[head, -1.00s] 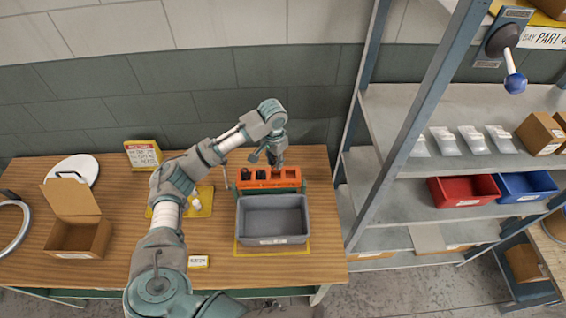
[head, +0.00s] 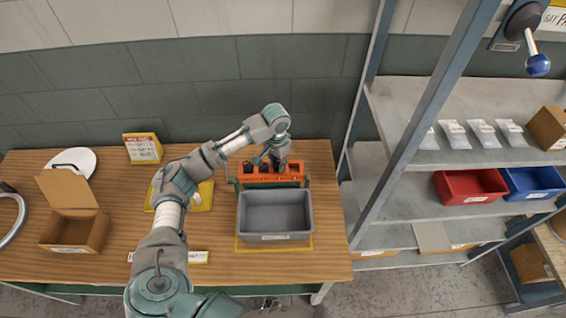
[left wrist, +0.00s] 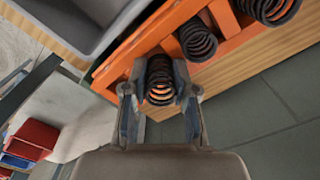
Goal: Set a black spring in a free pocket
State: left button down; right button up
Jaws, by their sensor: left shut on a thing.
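The orange rack (head: 272,179) stands on the bench behind a grey bin. My left gripper (head: 278,165) is over its right part. In the left wrist view the left gripper (left wrist: 160,92) is shut on a black spring (left wrist: 160,88), one finger on each side. The spring is at the rack's end, with orange showing through its coils; I cannot tell how deep it sits. Two other black springs, a middle one (left wrist: 198,42) and a farther one (left wrist: 272,8), stand in the rack pockets. The pocket under the held spring is hidden. My right gripper is not in view.
The grey bin (head: 275,236) stands close in front of the rack. An open cardboard box (head: 75,235), a yellow tray (head: 204,198) and a sign (head: 142,148) are to the left. A shelf post (head: 410,130) rises to the right, with red (head: 470,198) and blue bins (head: 530,191).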

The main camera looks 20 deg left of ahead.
pick_arm(q)
jog(key=shift+a+f, duration=0.35)
jog(key=shift+a, duration=0.05)
jog(key=c, duration=1.1)
grip_release()
jog(key=shift+s, duration=0.1)
jog(key=shift+o, duration=1.3)
jog(key=shift+d+f, duration=0.1)
jog(key=shift+w+d, duration=0.2)
jog(key=shift+d, duration=0.2)
jog(key=shift+d+r, duration=0.25)
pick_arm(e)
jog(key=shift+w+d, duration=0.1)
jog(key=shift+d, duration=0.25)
pick_arm(q)
jog(key=shift+a, duration=0.1)
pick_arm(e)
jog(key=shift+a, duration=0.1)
